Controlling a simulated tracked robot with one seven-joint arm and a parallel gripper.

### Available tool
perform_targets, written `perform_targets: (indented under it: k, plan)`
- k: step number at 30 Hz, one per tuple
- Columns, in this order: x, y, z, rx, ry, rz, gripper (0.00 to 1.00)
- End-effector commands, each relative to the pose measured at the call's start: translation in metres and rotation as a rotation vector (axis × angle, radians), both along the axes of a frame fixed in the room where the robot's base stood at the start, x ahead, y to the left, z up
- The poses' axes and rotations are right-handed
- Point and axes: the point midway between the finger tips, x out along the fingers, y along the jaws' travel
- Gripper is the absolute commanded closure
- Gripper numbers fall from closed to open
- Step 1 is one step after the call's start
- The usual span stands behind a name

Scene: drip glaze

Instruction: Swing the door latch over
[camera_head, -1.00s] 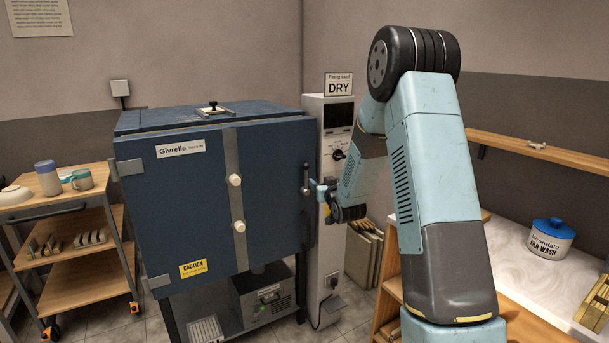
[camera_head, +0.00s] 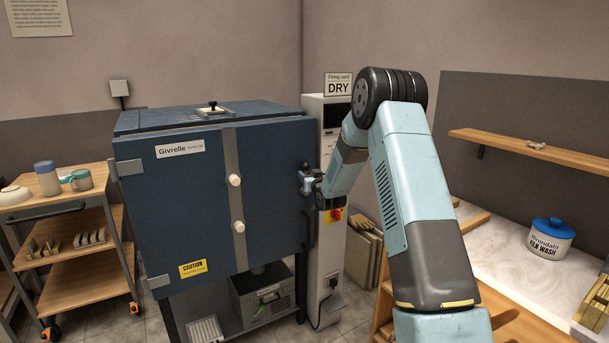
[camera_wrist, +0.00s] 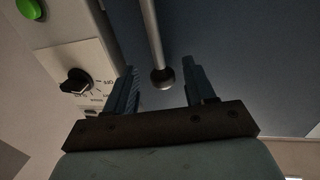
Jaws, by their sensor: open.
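The blue kiln (camera_head: 275,200) has its door shut. The door latch (camera_wrist: 153,38) is a slim metal bar with a round knob at its end. In the wrist view the knob lies between the two fingers of my gripper (camera_wrist: 160,85), with a gap on both sides. My gripper is open and does not hold the latch. In the head view my gripper (camera_head: 307,183) is at the door's right edge and hides most of the latch.
The grey control cabinet (camera_head: 332,262) stands just right of the kiln; its black dial (camera_wrist: 75,82) is left of my fingers in the wrist view. A dark door handle (camera_head: 308,232) is below my gripper. A wooden cart (camera_head: 75,213) stands at the left.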

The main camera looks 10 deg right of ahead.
Motion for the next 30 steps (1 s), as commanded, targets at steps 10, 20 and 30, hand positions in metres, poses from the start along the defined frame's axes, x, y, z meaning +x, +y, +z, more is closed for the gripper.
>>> perform_targets:
  k: [10, 20, 30]
  plan:
    - [0.023, 0.003, 0.000, 0.000, -0.001, 0.000, 0.46]
    - [0.023, 0.003, 0.000, 0.000, 0.000, 0.001, 0.54]
    - [0.023, 0.003, 0.000, 0.000, -0.001, 0.001, 0.87]
